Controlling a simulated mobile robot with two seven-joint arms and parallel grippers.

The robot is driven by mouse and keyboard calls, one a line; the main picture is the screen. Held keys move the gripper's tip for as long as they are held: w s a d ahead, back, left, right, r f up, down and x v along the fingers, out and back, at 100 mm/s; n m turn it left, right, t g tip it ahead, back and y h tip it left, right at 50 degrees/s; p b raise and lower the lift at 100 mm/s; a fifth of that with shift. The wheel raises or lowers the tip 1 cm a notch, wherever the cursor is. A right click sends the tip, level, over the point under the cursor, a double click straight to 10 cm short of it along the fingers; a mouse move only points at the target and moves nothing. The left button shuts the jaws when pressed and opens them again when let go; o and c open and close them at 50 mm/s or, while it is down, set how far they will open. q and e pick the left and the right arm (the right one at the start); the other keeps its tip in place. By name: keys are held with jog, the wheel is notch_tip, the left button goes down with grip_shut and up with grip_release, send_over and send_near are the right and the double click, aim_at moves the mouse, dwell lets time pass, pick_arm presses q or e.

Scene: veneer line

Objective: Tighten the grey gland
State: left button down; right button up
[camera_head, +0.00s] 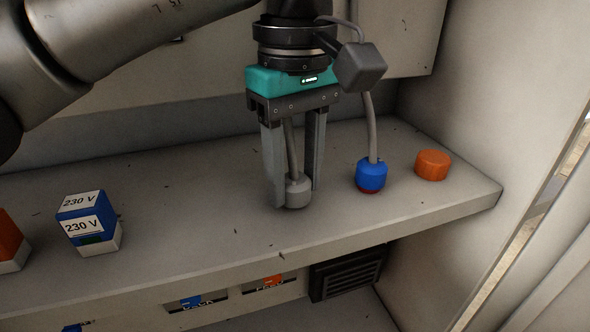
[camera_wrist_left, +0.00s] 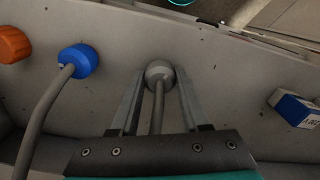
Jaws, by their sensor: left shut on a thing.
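The grey gland (camera_head: 298,190) stands on the shelf with a grey cable rising from its top. It also shows in the left wrist view (camera_wrist_left: 159,72), between the fingertips. My left gripper (camera_head: 293,195) points down with a finger on each side of the gland and is shut on it. The left finger partly overlaps the gland's side in the head view. In the left wrist view the gripper (camera_wrist_left: 160,78) has the cable running between its fingers. My right gripper is not in view.
A blue gland (camera_head: 371,175) with a cable and red base stands right of the gripper, beside an orange cap (camera_head: 433,165). A blue-and-white 230 V block (camera_head: 88,223) stands left. The shelf (camera_head: 190,215) between is clear. A side wall (camera_head: 460,100) bounds the right.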

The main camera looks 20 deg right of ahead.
aim_at(295, 178)
pick_arm(q)
jog(key=shift+r+m, duration=0.1)
jog(key=shift+m, duration=0.8)
jog(key=shift+c, duration=1.9)
grip_release()
notch_tip(295, 178, up, 7)
jog(key=shift+f, duration=0.15)
notch_tip(295, 178, up, 8)
jog(key=p, duration=0.2)
jog(key=shift+r, duration=0.2)
